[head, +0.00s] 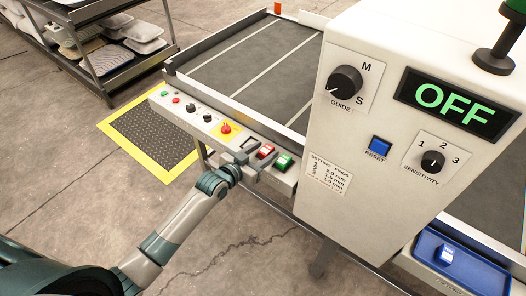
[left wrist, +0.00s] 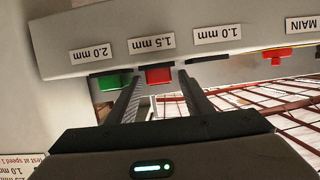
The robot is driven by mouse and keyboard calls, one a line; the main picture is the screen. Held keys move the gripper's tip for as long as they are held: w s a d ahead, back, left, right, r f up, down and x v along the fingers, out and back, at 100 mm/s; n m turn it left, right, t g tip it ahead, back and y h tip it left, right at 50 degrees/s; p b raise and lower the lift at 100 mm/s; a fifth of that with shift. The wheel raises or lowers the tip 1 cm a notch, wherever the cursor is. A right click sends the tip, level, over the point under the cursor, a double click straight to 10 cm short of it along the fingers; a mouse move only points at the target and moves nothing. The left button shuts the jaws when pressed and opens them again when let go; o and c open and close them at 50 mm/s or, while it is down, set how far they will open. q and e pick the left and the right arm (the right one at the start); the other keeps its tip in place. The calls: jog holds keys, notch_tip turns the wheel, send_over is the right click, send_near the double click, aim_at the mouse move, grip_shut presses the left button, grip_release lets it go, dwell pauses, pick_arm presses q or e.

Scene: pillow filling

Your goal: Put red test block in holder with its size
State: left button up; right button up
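The red test block (head: 265,151) sits at the middle holder on the front control panel, and it also shows in the left wrist view (left wrist: 158,76) under the label "1.5 mm". The green block (head: 283,162) sits beside it under "2.0 mm" (left wrist: 110,81). The dark holder (head: 250,144) on the other side, labelled "1.0 mm", shows no block. My left gripper (head: 248,168) is at the panel's front edge. In the left wrist view its fingers (left wrist: 158,88) stand apart on either side of the red block, with gaps visible. My right gripper is out of view.
The panel (head: 190,106) also carries a red stop button on yellow (head: 226,128) and several small knobs. The tall white cabinet (head: 345,185) reads "OFF" and stands close right. A blue tray (head: 440,272) holds a small block. The conveyor belt (head: 240,70) lies behind.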

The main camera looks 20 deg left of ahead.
pick_arm(q)
jog(key=shift+r, duration=0.15)
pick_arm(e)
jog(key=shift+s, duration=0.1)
pick_arm(q)
jog(key=shift+s, duration=0.15)
jog(key=v, duration=1.1)
jog(key=shift+s+a+r+b, duration=0.15)
jog(key=shift+s+r+b, duration=0.1)
jog(key=shift+s+b, duration=0.1)
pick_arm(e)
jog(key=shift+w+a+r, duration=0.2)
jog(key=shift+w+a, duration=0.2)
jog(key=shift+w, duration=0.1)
pick_arm(q)
jog(key=shift+w, duration=0.1)
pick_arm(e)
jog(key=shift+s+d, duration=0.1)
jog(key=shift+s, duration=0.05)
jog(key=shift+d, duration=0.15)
